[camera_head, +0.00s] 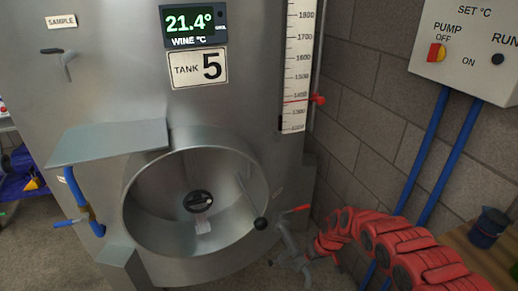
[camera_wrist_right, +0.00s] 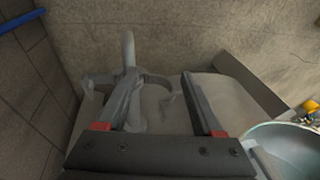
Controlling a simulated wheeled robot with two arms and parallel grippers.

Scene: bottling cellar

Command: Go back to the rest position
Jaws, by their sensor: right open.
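My right gripper shows in the right wrist view (camera_wrist_right: 160,77), pointing down at the floor. Its two dark fingers with red pads at their bases stand apart, with nothing held between them. A grey pipe fitting (camera_wrist_right: 129,50) lies beyond the fingers, close to the left one; I cannot tell whether they touch. In the head view my red right arm reaches in from the lower right towards the base of the tank, and its gripper is small and hard to make out beside the grey fittings there. My left gripper is not in view.
The steel tank (camera_head: 110,105) fills the left and middle, with an open round manway (camera_head: 180,245) and a red-handled valve (camera_head: 295,209) low on its right. A brick wall (camera_head: 370,110) carries a control box (camera_head: 470,45) and blue pipes (camera_head: 423,150). A dark cup (camera_head: 488,227) stands on a wooden surface.

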